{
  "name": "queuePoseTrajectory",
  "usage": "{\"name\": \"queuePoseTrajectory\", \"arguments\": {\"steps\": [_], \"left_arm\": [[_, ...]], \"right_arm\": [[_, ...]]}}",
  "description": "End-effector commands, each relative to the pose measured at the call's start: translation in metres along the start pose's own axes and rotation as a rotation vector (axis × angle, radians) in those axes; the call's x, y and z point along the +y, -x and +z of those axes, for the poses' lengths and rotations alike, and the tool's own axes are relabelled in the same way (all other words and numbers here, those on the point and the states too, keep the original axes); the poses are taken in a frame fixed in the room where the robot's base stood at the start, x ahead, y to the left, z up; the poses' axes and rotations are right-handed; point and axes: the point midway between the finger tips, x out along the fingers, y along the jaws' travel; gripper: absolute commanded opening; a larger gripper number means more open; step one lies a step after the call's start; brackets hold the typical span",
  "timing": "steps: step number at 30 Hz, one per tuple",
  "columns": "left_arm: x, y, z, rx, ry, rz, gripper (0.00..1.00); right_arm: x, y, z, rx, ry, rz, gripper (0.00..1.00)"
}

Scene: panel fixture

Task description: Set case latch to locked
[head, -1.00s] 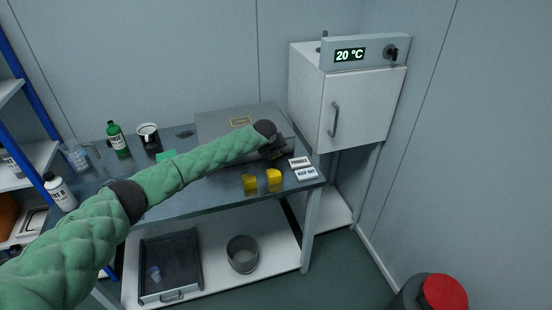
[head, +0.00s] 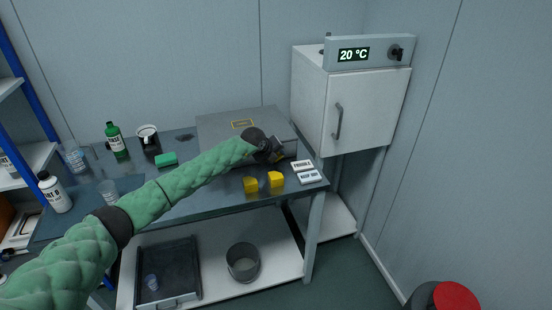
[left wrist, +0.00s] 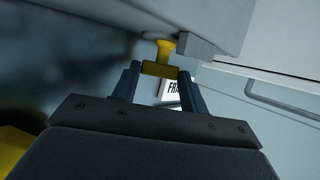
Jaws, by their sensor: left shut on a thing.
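The grey case (head: 225,127) lies closed on the back of the metal table, with a small yellow-framed label on its lid. My left gripper (head: 276,154) is at the case's front side, toward its right end. In the left wrist view, the left gripper (left wrist: 159,80) is shut on the yellow latch (left wrist: 165,50), a T-shaped handle standing out from a grey mount on the case (left wrist: 215,18). In the head view my gripper hides most of the latch, so its setting cannot be read. My right gripper is not in view.
Yellow blocks (head: 276,179) and white label cards (head: 309,177) lie near the table's front right. A white cabinet (head: 365,110) stands right of the table. Bottles, a mug (head: 148,136) and a green sponge (head: 166,159) stand left. A bin with a red lid (head: 455,297) stands on the floor.

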Motion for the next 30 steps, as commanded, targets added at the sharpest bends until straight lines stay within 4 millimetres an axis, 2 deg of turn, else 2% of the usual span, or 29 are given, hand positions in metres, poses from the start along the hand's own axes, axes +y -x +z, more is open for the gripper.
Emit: {"name": "queuePoseTrajectory", "arguments": {"steps": [12,13,16,25,29,30], "left_arm": [[0.0,0.001,0.001,-0.001,0.002,-0.002,0.21],[0.001,0.001,0.001,-0.001,0.002,-0.002,0.47],[0.0,0.0,0.001,-0.001,0.002,-0.002,0.65],[0.001,0.001,0.0,0.0,0.002,-0.002,0.65],[0.001,0.008,0.001,-0.001,0.002,-0.004,0.65],[0.002,0.011,0.001,-0.002,0.002,-0.004,0.65]], "right_arm": [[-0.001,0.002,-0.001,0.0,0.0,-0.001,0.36],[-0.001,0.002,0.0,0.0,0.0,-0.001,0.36],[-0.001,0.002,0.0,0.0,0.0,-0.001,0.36],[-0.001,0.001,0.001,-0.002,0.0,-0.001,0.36],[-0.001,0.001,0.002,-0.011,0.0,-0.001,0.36],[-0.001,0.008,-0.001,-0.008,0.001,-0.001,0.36]]}}
